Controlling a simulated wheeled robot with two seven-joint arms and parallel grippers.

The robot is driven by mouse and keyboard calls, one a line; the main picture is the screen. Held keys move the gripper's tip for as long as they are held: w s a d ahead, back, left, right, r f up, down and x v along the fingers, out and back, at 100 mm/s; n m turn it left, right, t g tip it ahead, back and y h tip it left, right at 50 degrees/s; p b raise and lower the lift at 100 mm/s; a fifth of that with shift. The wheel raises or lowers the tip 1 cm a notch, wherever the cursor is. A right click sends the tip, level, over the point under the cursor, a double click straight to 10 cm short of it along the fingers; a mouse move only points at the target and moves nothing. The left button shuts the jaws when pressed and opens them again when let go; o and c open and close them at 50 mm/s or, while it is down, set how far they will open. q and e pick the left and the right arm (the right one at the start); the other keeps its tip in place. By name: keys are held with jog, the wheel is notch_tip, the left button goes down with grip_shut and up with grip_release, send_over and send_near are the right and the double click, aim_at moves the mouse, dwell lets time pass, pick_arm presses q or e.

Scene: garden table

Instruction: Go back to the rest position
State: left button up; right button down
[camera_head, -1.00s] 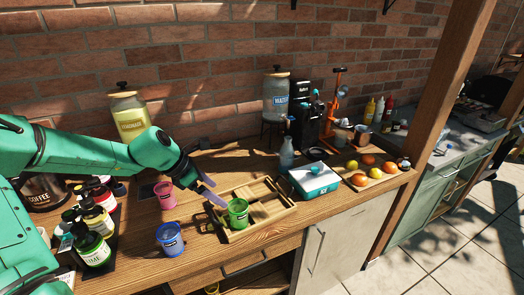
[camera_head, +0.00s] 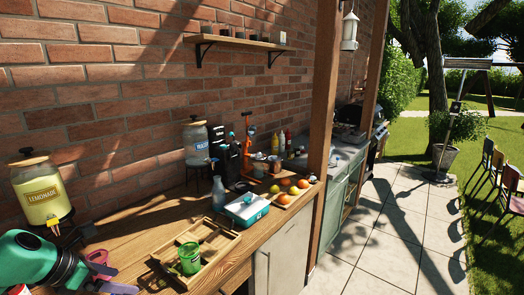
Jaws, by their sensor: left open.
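My left gripper (camera_head: 122,279) is at the lower left, its green arm coming in from the left edge. Its fingers are apart and hold nothing I can see. A green cup (camera_head: 189,265) stands in the near left part of the wooden tray (camera_head: 231,246), to the right of the gripper and clear of it. A pink cup (camera_head: 98,257) shows just behind the gripper, partly covered by it. My right gripper is not in view.
A lemonade dispenser (camera_head: 42,196) stands behind my left arm. A white and teal ice box (camera_head: 246,209), a bottle (camera_head: 219,193) and a fruit board (camera_head: 289,197) are farther right. Bare counter (camera_head: 135,240) lies between the dispenser and the tray. Paving is at right.

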pick_arm(q)
jog(key=w+d+f+n+t+y, duration=0.1)
jog(key=w+d+f+n+t, duration=0.15)
jog(key=d+f+n, duration=0.45)
jog(key=w+d+f+n+t, duration=0.25)
jog(key=d+n, duration=0.55)
jog(key=n, duration=0.4)
jog(key=s+a+f+n+g+y, duration=0.1)
jog(key=s+f+n+g+y, duration=0.4)
jog(key=s+n, duration=1.35)
notch_tip(320, 180, down, 29)
jog(key=s+n+g+h+b, duration=0.2)
jog(key=s+g, duration=0.1)
jog(key=g, duration=0.1)
jog(key=s+a+f+g+b, duration=0.1)
jog(key=s+a+f, duration=0.2)
jog(key=s+f, duration=1.1)
jog(key=shift+s+f+m, duration=0.15)
jog(key=shift+s+m, duration=0.2)
jog(key=shift+s, duration=0.5)
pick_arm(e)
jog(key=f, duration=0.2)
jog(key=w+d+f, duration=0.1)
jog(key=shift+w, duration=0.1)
